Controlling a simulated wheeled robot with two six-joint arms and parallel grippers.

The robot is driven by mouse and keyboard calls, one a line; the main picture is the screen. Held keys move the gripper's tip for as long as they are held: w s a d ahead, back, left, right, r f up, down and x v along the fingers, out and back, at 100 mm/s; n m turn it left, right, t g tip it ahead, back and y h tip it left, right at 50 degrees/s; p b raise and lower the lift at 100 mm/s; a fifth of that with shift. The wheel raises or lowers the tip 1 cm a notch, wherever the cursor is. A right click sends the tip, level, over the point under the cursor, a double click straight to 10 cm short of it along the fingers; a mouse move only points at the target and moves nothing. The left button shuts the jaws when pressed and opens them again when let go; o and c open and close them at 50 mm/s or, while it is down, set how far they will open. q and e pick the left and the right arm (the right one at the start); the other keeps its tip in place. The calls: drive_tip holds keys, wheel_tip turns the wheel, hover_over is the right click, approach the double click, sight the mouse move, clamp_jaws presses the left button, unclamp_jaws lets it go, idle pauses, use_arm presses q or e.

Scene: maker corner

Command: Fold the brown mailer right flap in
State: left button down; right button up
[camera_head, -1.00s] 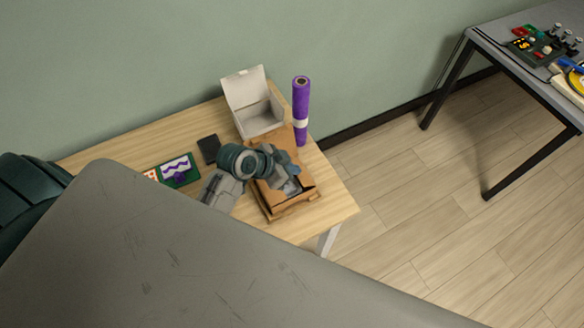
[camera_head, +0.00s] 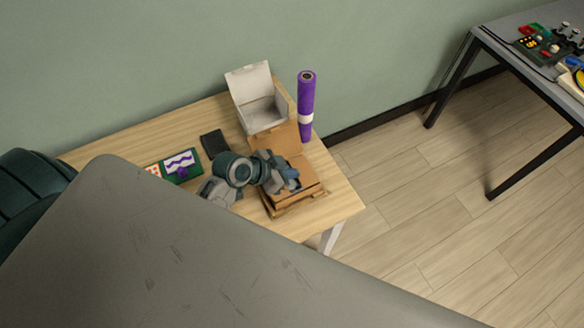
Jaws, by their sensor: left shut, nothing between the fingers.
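The brown mailer (camera_head: 306,186) is a small cardboard box at the front right of the wooden table. Its back lid (camera_head: 284,137) stands up towards the white box. A brown panel, seemingly the right flap (camera_head: 303,171), lies inward over the right part of the opening. My left gripper (camera_head: 293,183) is shut and empty, just over the mailer. Its fingers are at or very near the panel; I cannot tell whether they touch. My left gripper and arm hide the mailer's left side and most of its inside. My right gripper is not in view.
An open white box (camera_head: 262,113) and an upright purple roll (camera_head: 306,100) stand behind the mailer. A dark flat item (camera_head: 214,143) and a green card (camera_head: 180,167) lie to the left. A grey table (camera_head: 500,50) stands far right.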

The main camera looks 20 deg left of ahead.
use_arm(q)
drive_tip(key=shift+s+a+f, duration=0.1)
drive_tip(key=shift+f, duration=0.35)
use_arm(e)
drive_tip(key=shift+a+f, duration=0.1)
use_arm(q)
drive_tip(key=shift+f, duration=0.1)
idle(0.4)
